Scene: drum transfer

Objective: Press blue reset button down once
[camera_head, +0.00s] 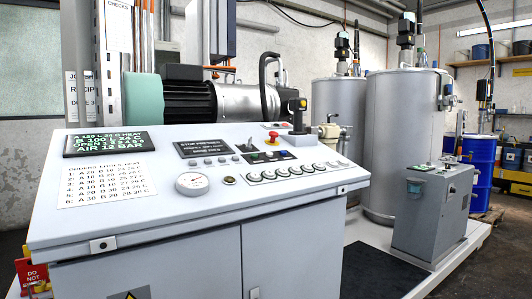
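The grey control console (130,205) fills the left and middle of the head view, with a sloping white top. A row of small round controls (295,171) runs along the front right of the panel. A red mushroom button (273,135) sits higher up, near a black-handled lever (298,112). Small buttons (208,162) lie below a dark display (200,147). My gripper is not in view.
A round gauge (192,184) and a printed order list (107,184) are on the panel. A grey cabinet (432,215) stands at right on a platform with a dark mat (380,275). Large steel tanks (395,140) and a blue drum (480,165) stand behind.

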